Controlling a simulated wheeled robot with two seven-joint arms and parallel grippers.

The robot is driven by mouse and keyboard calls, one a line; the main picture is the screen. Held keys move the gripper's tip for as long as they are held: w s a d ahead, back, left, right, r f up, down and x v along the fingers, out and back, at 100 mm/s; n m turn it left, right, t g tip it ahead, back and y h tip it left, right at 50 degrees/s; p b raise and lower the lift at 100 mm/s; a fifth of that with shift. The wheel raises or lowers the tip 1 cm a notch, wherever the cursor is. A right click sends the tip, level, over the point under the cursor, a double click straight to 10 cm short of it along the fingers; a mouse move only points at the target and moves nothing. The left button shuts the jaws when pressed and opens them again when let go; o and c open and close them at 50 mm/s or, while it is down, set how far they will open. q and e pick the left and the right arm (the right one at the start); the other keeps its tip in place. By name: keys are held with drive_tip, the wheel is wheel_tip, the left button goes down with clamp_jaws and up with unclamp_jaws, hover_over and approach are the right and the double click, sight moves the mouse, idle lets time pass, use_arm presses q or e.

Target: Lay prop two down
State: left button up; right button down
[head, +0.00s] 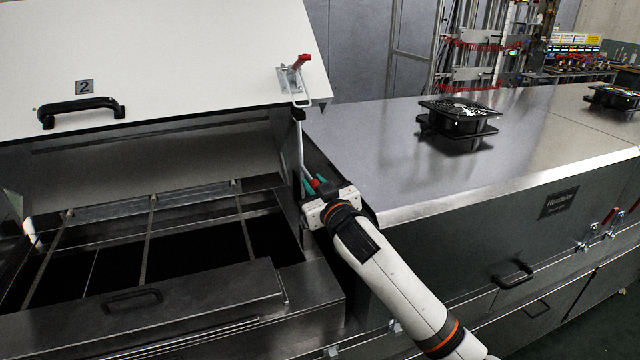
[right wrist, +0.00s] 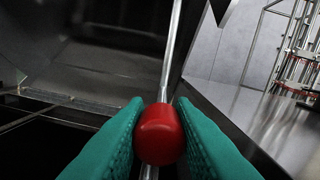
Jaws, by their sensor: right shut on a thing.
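Lid two (head: 180,60), a white panel with a "2" plate (head: 84,87) and a black handle, stands raised over the open dryer bay. Prop two (head: 302,145) is a thin metal rod running steeply from near the lid's right edge down to my right gripper (head: 317,186). The gripper's green fingers are shut on the rod's red knob (right wrist: 160,134), which sits between them in the right wrist view. The rod (right wrist: 173,50) rises behind the knob there. Whether the rod's top touches the lid is unclear. My left gripper is not in view.
A red-handled latch (head: 300,62) sits at the lid's right edge. The open bay (head: 150,240) with cross bars lies at left. The closed steel top (head: 400,155) at right carries a black fan (head: 458,122). A steel edge runs close beside my right gripper.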

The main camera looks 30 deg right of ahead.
drive_tip(key=w+a+f+n+p, duration=0.1)
drive_tip(key=w+a+f+n, duration=0.1)
drive_tip(key=a+n, duration=0.4)
drive_tip(key=shift+a+f, duration=0.55)
drive_tip(key=shift+a, duration=1)
drive_tip(key=shift+w, duration=0.1)
drive_tip(key=c, duration=1.2)
unclamp_jaws()
drive_tip(key=s+a+b, duration=0.2)
drive_tip(key=s, duration=0.9)
drive_tip(key=shift+s+a+r, duration=0.15)
drive_tip(key=shift+s+a, duration=0.1)
drive_tip(key=shift+s, duration=0.15)
